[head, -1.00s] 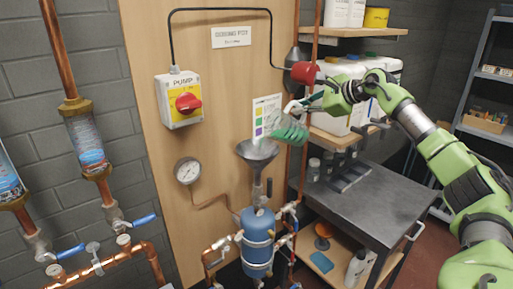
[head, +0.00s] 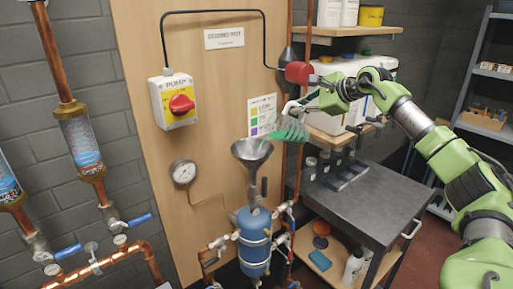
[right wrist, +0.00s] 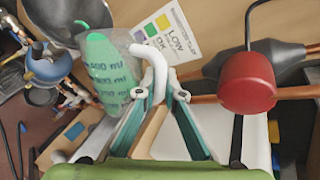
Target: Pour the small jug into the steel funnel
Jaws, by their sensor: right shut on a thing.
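The small jug (head: 290,132) is clear, with green liquid inside, and is tilted toward the funnel. In the right wrist view, the jug (right wrist: 104,72) shows ml marks and a white handle (right wrist: 154,68). My right gripper (head: 296,108) is shut on that handle; its fingertips (right wrist: 160,97) also show in the right wrist view. The steel funnel (head: 252,152) stands upright above a blue pot, just left of and below the jug. The funnel (right wrist: 65,20) is partly cut off in the right wrist view. My left gripper is not in view.
The blue pot (head: 254,240) stands below the funnel, among copper pipes and valves. A red cap (head: 299,72) sits on a pipe near my right gripper. A dark bench (head: 375,205) and a wooden shelf (head: 345,31) with containers are at right.

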